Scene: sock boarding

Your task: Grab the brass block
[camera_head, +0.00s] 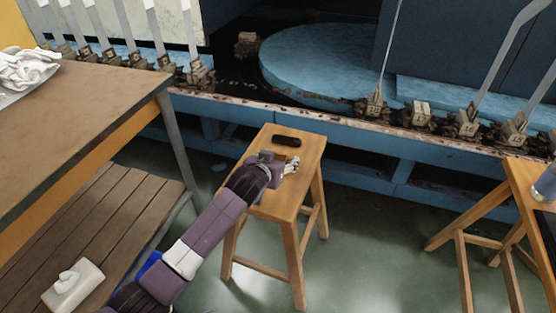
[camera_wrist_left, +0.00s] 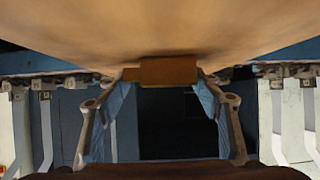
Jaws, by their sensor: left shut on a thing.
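My left gripper (camera_head: 291,164) reaches over the top of the small wooden stool (camera_head: 264,193) in the head view. In the left wrist view, the brass block (camera_wrist_left: 168,71) is a small brown-gold box between the two fingertips, close to the stool's top. The left gripper is shut on it. The wrist picture appears upside down, with the stool's top above. In the head view I cannot make out the block clearly, as the gripper covers that spot. My right gripper is not in view.
A black oblong object (camera_head: 286,141) lies on the stool just beyond the gripper. A blue machine (camera_head: 320,65) with a row of numbered metal holders stands behind. A wooden table (camera_head: 70,115) is at left, above a slatted bench (camera_head: 110,215) with a white tissue pack (camera_head: 73,286). Another stool (camera_head: 525,190) stands at right.

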